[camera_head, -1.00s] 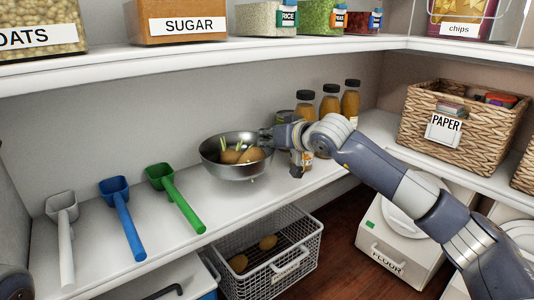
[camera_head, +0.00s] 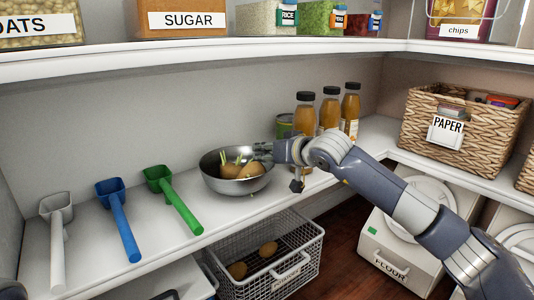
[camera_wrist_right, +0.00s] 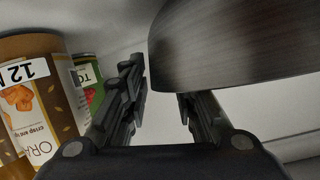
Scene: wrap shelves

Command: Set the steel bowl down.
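The steel bowl (camera_head: 236,184) sits upright on the white shelf (camera_head: 150,232) and holds sprouting potatoes (camera_head: 245,169). My right gripper (camera_head: 268,152) is at the bowl's right rim. In the right wrist view the bowl (camera_wrist_right: 235,45) fills the upper right. The right gripper's fingers (camera_wrist_right: 163,103) stand apart with a visible gap, one on each side of the rim edge. The far finger is partly hidden by the bowl. My left gripper does not show; only a dark bit of my body is at the lower left.
Several juice bottles (camera_head: 330,108) and a green can (camera_head: 284,126) stand close behind the right gripper. White, blue (camera_head: 120,215) and green (camera_head: 175,200) scoops lie left of the bowl. A wire basket (camera_head: 270,262) is below. A wicker basket (camera_head: 470,125) stands at the right.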

